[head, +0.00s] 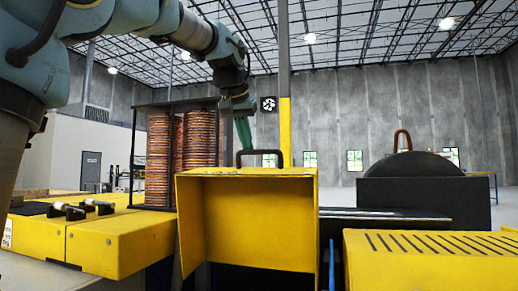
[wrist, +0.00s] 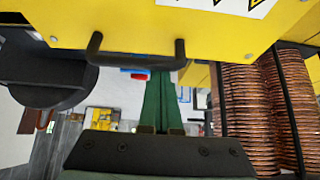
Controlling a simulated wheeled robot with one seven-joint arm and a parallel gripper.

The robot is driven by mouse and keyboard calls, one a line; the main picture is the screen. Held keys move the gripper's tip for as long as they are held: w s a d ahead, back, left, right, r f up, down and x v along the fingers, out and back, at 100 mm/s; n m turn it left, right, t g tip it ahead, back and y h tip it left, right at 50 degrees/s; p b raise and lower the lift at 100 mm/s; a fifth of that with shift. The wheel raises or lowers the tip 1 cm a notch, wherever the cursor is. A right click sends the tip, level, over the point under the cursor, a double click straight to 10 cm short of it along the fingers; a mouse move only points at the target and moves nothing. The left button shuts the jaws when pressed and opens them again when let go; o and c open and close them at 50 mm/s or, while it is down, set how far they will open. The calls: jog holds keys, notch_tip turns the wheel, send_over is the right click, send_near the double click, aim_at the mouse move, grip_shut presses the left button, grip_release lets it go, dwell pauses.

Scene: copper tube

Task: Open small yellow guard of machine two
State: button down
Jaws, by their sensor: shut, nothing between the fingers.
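The small yellow guard (head: 258,220) stands at the centre of the head view, with its hollow inner side facing the camera. Its black handle (head: 259,152) is on the top edge. In the wrist view, the guard's yellow panel (wrist: 150,22) fills the top, and the handle (wrist: 135,59) crosses below it. My gripper (head: 244,138) is just above and behind the guard, by the left part of the handle. Its green fingers (wrist: 159,90) are closed together and empty, their ends at the handle bar. I cannot tell whether they touch it.
Copper coils (head: 182,150) in a black frame stand at left behind the guard. A yellow bench (head: 120,240) lies left and a slotted yellow cover (head: 430,255) right. A dark rounded housing (head: 420,185) stands at the back right. A yellow-based post (head: 285,125) rises behind the guard.

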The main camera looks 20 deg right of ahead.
jog(key=w+d+r+p, duration=0.1)
jog(key=p, duration=0.1)
jog(key=w+d+r+p, duration=0.1)
jog(key=shift+w+d+p, duration=0.2)
jog(key=shift+w+p, duration=0.2)
jog(key=shift+s+a+r+b, duration=0.15)
jog(key=shift+s+r+b, duration=0.1)
jog(key=shift+b, duration=0.35)
jog(key=v, duration=0.8)
jog(key=shift+a+r, duration=0.2)
jog(key=shift+r, duration=0.05)
jog(key=shift+s, duration=0.15)
